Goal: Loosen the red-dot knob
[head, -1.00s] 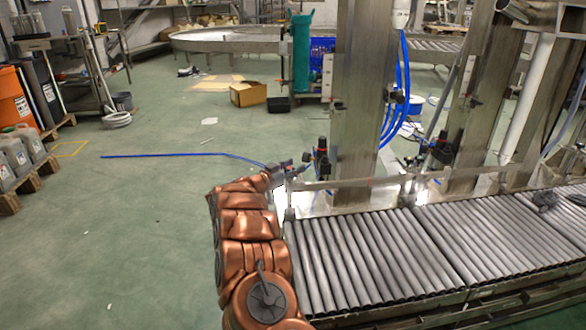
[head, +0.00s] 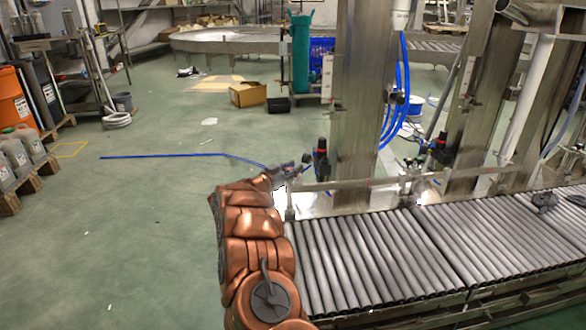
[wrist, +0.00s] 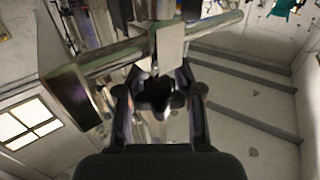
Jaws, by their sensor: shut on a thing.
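In the wrist view a dark knob (wrist: 155,95) sits between the two fingers of my gripper (wrist: 162,103), which is shut on it. No red dot shows on it there, so I cannot tell its marking. In the head view my gripper (head: 288,170) is at the end of my copper-coloured arm, by the left end of the conveyor's rail. Just right of it, a black upright fitting (head: 321,158) with a small red mark near its top stands beside the steel post. My gripper's fingertips are too small to make out in the head view.
A roller conveyor (head: 350,260) runs to the right of my arm, with a metal rail (head: 345,184) along its back. A thick steel post (head: 362,110) rises behind the rail. A blue hose (head: 180,155) lies across the floor; open green floor is at left.

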